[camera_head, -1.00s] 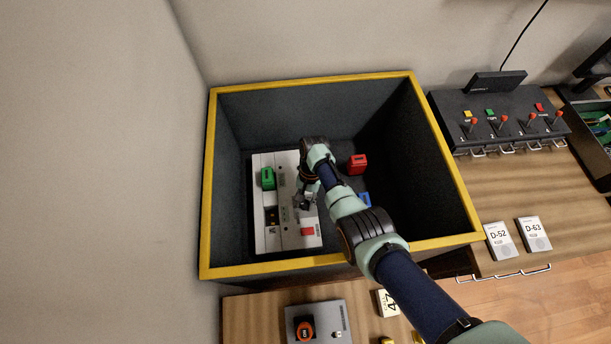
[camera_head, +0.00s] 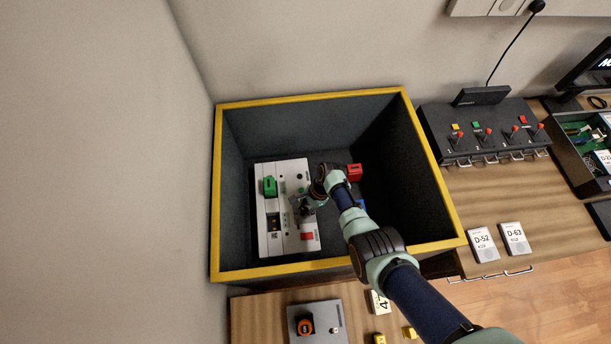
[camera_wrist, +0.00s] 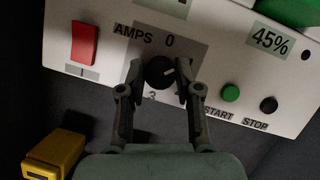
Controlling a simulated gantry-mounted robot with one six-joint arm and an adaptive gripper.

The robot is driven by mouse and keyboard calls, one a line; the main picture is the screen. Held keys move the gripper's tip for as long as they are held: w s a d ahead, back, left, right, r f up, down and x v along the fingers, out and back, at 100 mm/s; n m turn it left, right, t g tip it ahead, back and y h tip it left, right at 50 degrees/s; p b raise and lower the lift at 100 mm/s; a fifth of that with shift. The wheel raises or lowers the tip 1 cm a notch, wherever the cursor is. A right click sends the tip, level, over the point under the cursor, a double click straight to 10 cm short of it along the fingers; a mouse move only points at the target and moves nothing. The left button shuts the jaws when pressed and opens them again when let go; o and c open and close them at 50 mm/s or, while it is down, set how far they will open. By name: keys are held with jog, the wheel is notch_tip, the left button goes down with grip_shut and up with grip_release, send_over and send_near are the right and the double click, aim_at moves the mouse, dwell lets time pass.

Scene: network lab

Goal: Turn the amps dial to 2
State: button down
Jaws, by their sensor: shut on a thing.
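The white control panel (camera_head: 297,175) lies inside the yellow-rimmed dark box. In the wrist view its face (camera_wrist: 130,12) shows the printed words AMPS, START and STOP. The black amps dial (camera_wrist: 160,72) sits between my two fingertips, with a 0 printed above it and a 3 below it. Its white pointer mark points to the right and slightly up in that view; the number it points at is hidden by a finger. My gripper (camera_wrist: 159,76) is shut on the dial. In the head view my gripper (camera_head: 306,207) is over the panel's right side and hides the dial.
A red rocker switch (camera_wrist: 85,43), a green START button (camera_wrist: 230,93) and a black STOP button (camera_wrist: 269,104) flank the dial. A display reads 45% (camera_wrist: 270,40). A yellow block (camera_wrist: 55,154) lies below the panel. The box's yellow rim (camera_head: 310,97) surrounds my arm.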

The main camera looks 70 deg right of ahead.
jog(key=m+p, duration=0.1)
jog(key=m+h+p, duration=0.1)
jog(key=m, duration=0.1)
jog(key=m+t+p, duration=0.1)
jog(key=shift+a+r+m+h, duration=0.15)
jog(key=shift+r+m+h, duration=0.1)
jog(key=shift+m+h, duration=0.05)
jog(key=m+h+p, duration=0.1)
jog(key=m+p, duration=0.1)
jog(key=m, duration=0.1)
jog(key=shift+m+p, duration=0.3)
jog(key=m+h+p, duration=0.2)
jog(key=m, duration=0.2)
jog(key=shift+a+f, duration=0.1)
jog(key=shift+f+m+h+p, duration=0.1)
jog(key=shift+m+h+p, duration=0.4)
jog(key=shift+m, duration=0.7)
jog(key=c, duration=0.8)
grip_release()
